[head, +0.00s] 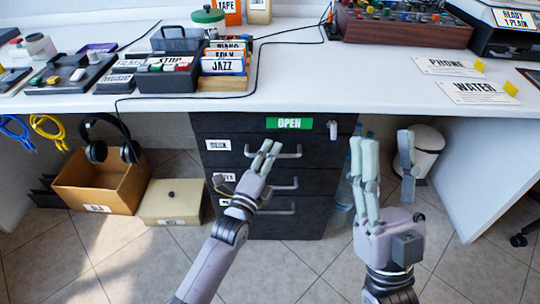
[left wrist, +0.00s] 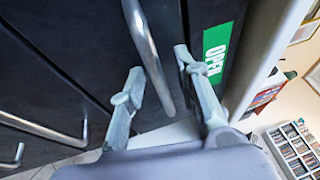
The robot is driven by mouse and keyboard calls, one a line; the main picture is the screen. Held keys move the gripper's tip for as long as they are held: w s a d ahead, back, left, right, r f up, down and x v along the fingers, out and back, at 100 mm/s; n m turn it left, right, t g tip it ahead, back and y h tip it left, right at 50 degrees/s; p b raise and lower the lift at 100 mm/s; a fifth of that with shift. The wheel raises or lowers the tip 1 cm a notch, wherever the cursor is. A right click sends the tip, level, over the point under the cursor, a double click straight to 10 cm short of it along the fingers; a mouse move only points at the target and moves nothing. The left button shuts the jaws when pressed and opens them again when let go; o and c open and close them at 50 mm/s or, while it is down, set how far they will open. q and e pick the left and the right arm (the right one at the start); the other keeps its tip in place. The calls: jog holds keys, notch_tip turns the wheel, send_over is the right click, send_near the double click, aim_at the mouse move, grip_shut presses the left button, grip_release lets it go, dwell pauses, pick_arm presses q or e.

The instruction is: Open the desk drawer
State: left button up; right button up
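The dark drawer cabinet (head: 262,222) stands under the white desk. Its top drawer (head: 240,145) is shut, with a small white label at left, a green OPEN sign (head: 289,123) above, and a metal bar handle (head: 292,155). My left gripper (head: 268,147) is at the left part of this handle, its fingers apart. In the left wrist view the handle (left wrist: 148,50) runs between the open fingertips (left wrist: 158,62); I cannot tell whether they touch it. My right gripper (head: 382,138) is open and empty, raised in front of the space right of the cabinet.
Two lower drawers with handles (head: 283,184) are shut. Left of the cabinet are a cardboard box (head: 95,190) with headphones and a beige box (head: 170,204). A bottle (head: 343,195) and white bin (head: 428,145) stand at right. The tiled floor in front is clear.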

pick_arm(q)
jog(key=shift+c, duration=0.5)
grip_shut()
